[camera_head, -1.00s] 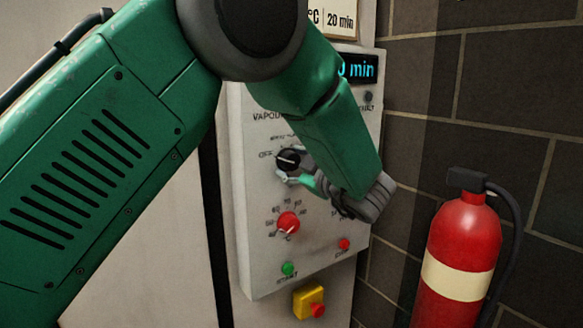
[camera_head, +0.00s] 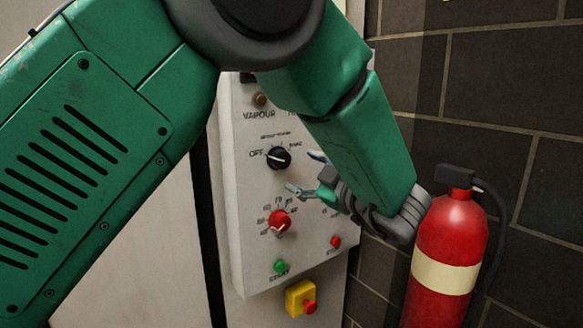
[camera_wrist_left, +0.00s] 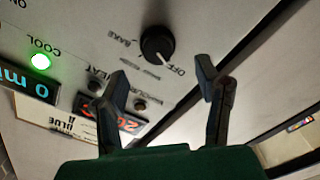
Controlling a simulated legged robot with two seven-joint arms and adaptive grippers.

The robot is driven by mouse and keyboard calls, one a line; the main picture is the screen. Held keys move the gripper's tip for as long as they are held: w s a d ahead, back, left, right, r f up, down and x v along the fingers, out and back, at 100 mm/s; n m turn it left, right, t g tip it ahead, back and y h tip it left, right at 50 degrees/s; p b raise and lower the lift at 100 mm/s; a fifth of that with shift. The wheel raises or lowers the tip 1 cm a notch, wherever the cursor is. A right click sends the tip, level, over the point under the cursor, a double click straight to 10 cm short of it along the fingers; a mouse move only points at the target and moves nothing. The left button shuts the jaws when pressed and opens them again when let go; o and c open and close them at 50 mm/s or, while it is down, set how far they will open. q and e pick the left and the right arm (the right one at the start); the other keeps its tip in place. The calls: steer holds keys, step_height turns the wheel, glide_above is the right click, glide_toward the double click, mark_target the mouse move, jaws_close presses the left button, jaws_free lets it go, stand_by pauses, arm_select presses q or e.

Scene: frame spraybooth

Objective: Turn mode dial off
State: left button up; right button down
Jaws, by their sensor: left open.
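The black mode dial (camera_head: 278,158) is on the grey control panel, and its white pointer points left towards the OFF label. In the left wrist view the dial (camera_wrist_left: 158,43) also has its white mark towards OFF. My left gripper (camera_head: 303,172) is open and empty, just right of the dial and apart from it. In the left wrist view my open left fingers (camera_wrist_left: 161,76) stand apart with the dial beyond the gap between them. My right gripper is not in view.
Below the dial are a red knob (camera_head: 279,222), a green button (camera_head: 280,266), a red button (camera_head: 335,241) and a yellow box with a red button (camera_head: 301,298). A red fire extinguisher (camera_head: 452,235) stands at the right, close to my wrist. The COOL lamp (camera_wrist_left: 39,62) glows green.

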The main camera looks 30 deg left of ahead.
arm_select(q)
steer(key=v, duration=0.5)
steer(key=a+f+m+t+h+b, duration=0.25)
steer(key=f+m+h, duration=0.4)
steer(key=f, duration=0.95)
steer(key=a+f+m+t+h+b, duration=0.1)
steer(key=f+m+t+h+b, duration=0.15)
steer(key=f+m, duration=1.05)
steer(key=s+f+g+h+b, duration=0.1)
steer(key=s+f+g+h, duration=0.1)
steer(key=s+f, duration=0.6)
steer(key=s+f+g+h+b, duration=0.1)
steer(key=s+f+g+h, duration=0.3)
steer(key=f, duration=0.6)
steer(key=s+f+m+g+b, duration=0.1)
steer(key=s+f, duration=0.3)
steer(key=s, duration=0.7)
steer(key=s+f+m+g+h+b, duration=0.1)
steer(key=s+f+g, duration=0.3)
steer(key=s, duration=0.7)
steer(key=shift+s+d+f+m+h, duration=0.3)
steer(key=shift+d+f+m, duration=0.2)
steer(key=shift+m, duration=0.35)
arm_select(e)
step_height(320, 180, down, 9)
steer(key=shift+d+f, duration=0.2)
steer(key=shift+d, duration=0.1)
